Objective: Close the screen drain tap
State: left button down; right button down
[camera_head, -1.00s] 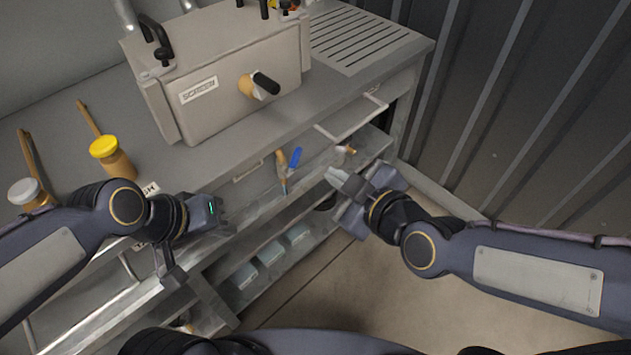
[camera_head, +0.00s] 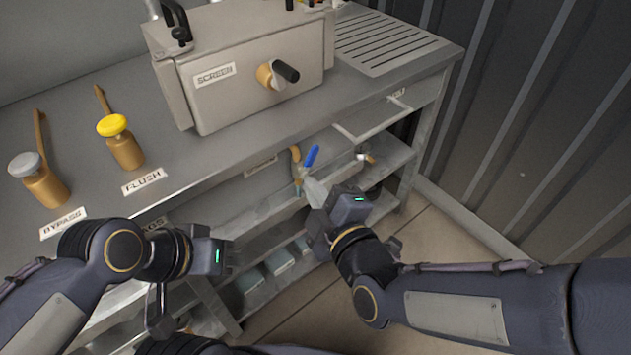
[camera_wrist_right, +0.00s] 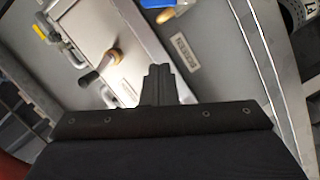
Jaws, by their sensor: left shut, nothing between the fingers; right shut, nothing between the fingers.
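A small brass tap with a blue lever handle (camera_head: 311,157) hangs under the bench edge, below the screen box; I take it for the screen drain tap. Its lever points up and to the right. My right gripper (camera_head: 312,190) is shut and empty, its tips just below and close to the tap; contact cannot be told. The right wrist view shows the shut fingers (camera_wrist_right: 160,85), with the blue handle (camera_wrist_right: 158,3) and brass body (camera_wrist_right: 167,14) beyond them, partly cut off by the top edge. My left gripper (camera_head: 226,256) is shut and empty, in front of the bench at left.
The screen box (camera_head: 240,75) with a black-handled brass valve (camera_head: 277,74) stands on the bench. Yellow-capped flush (camera_head: 122,145) and grey-capped bypass (camera_head: 42,182) valves stand at left. Shelves lie below; floor is clear at right.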

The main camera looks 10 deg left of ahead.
aim_at(301, 152)
jog(key=x, duration=0.3)
jog(key=b+x, duration=0.1)
jog(key=x, duration=0.2)
jog(key=b+x, duration=0.1)
jog(key=x, duration=0.1)
jog(key=shift+w+a+f, duration=0.1)
jog(key=shift+w+f, duration=0.2)
jog(key=shift+w, duration=0.1)
jog(key=shift+w+d+f+b, duration=0.4)
jog(key=shift+w+d+f, duration=0.15)
jog(key=shift+w+d, duration=0.3)
jog(key=shift+w+d+f, duration=0.15)
jog(key=shift+w+d, duration=0.1)
jog(key=shift+w, duration=0.05)
